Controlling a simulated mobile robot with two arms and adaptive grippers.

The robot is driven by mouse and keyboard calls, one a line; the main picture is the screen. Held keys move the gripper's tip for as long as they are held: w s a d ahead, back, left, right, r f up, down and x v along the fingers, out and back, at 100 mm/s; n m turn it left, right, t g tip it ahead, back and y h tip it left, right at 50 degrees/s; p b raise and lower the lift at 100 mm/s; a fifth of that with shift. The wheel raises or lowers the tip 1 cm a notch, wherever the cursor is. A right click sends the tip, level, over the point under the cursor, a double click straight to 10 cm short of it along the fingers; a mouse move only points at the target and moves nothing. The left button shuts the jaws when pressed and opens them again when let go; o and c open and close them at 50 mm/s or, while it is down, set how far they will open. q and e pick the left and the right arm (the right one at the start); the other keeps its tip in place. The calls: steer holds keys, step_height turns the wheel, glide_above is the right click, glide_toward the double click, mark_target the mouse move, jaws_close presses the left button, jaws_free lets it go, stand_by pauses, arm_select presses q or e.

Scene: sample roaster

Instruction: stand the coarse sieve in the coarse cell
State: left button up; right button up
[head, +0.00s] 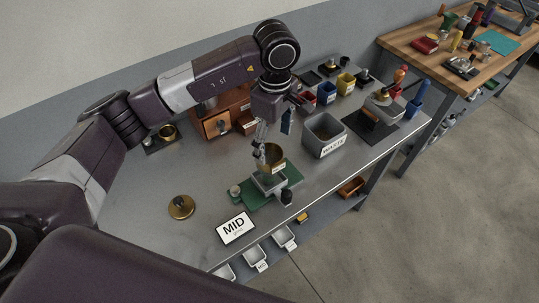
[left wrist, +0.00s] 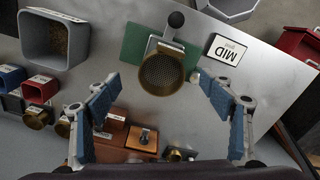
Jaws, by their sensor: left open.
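A brass sieve (head: 274,153) with a small label, too small to read, sits in a grey holder (head: 269,183) on a green mat (head: 251,194). I cannot tell whether it is the coarse one. In the left wrist view the sieve (left wrist: 161,74) shows its round mesh. My left gripper (head: 262,140) is open at the sieve. In the left wrist view its blue-padded fingers (left wrist: 160,80) stand apart on either side of the sieve, with nothing held. I cannot pick out a coarse cell. My right gripper is not in view.
A grey waste bin (head: 322,147) stands right of the mat. A wooden drawer box (head: 213,124) is behind the arm. A brass disc with a knob (head: 181,208) lies left on bare tabletop. Coloured bins (head: 327,94) stand at the back.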

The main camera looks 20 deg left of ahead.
mark_target(271, 161)
arm_select(q)
steer(key=f+p, duration=0.2)
steer(key=f, duration=0.1)
steer(key=f+p, duration=0.1)
steer(key=f, duration=0.1)
steer(key=shift+a, duration=0.35)
steer(key=shift+f, duration=0.25)
steer(key=c, duration=1.4)
steer(key=shift+r, duration=0.1)
steer(key=shift+c, duration=0.2)
